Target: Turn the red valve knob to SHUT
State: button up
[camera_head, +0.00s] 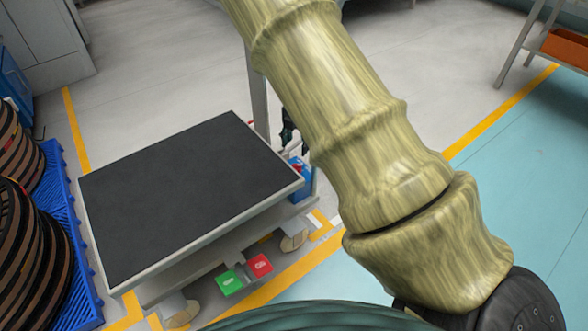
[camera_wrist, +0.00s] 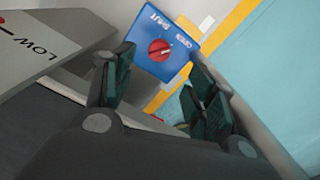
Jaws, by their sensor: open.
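The red valve knob (camera_wrist: 160,49) is round, with a pale mark on its face, and sits on a blue panel (camera_wrist: 147,62) lettered SHUT and OPEN. The mark is small; I cannot tell surely which word it points to. My gripper (camera_wrist: 160,60) is open, its dark green finger pads on either side of the knob in the wrist view, apparently without touching it. In the head view a blue block (camera_head: 302,184) at the cart's right side looks like the same panel. Dark fingers of my gripper (camera_head: 287,130) show just above it, partly hidden by my arm.
The cart has a black top (camera_head: 185,195); green (camera_head: 229,282) and red (camera_head: 260,265) blocks sit at its front. A blue pallet (camera_head: 75,270) with reels stands at left. A grey surface lettered LOW (camera_wrist: 50,35) is close at left in the wrist view. Floor beyond is clear.

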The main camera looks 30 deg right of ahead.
aim_at(297, 164)
notch_tip(297, 164, down, 11)
jog(key=b, duration=0.4)
jog(key=shift+r, duration=0.1)
jog(key=c, duration=1)
